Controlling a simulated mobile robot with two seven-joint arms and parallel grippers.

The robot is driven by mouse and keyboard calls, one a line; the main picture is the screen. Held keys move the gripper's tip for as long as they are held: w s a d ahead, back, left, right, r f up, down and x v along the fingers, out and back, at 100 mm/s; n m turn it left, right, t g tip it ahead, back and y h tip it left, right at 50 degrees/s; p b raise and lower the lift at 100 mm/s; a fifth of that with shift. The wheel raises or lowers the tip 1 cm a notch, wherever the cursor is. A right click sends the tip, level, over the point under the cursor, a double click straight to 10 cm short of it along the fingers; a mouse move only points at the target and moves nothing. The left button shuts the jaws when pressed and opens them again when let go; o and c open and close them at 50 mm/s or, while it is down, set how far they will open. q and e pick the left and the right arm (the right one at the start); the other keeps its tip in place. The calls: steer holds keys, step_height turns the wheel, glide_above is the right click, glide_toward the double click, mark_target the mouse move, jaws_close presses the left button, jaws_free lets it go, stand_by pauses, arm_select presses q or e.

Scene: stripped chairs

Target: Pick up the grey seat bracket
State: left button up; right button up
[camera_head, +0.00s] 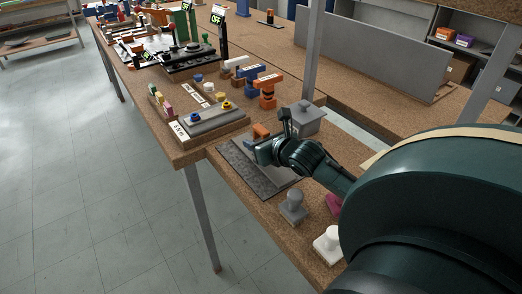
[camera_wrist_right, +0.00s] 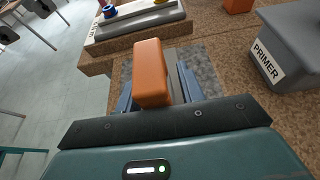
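My right gripper (camera_head: 262,151) reaches over a dark grey mat on the bench. In the wrist view its two blue-grey fingers (camera_wrist_right: 157,92) stand apart, on either side of an orange block (camera_wrist_right: 150,70). A strip of lighter grey shows beside the block, between the fingers; I cannot tell whether it is the grey seat bracket. The orange block also shows in the head view (camera_head: 261,131), partly hidden by the gripper. A grey knobbed piece (camera_head: 293,207) stands apart on the bench, nearer the front. My left gripper is not in view.
The grey mat (camera_head: 245,173) lies on the bench. A grey lidded box (camera_head: 307,120) labelled PRIMER stands right of the gripper. A white knobbed piece (camera_head: 328,244) stands near the front. A grey tray (camera_head: 215,121) with knobs lies behind. Open floor is on the left.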

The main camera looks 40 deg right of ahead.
steer(key=shift+w, duration=0.2)
steer(key=shift+c, duration=0.4)
jaws_close()
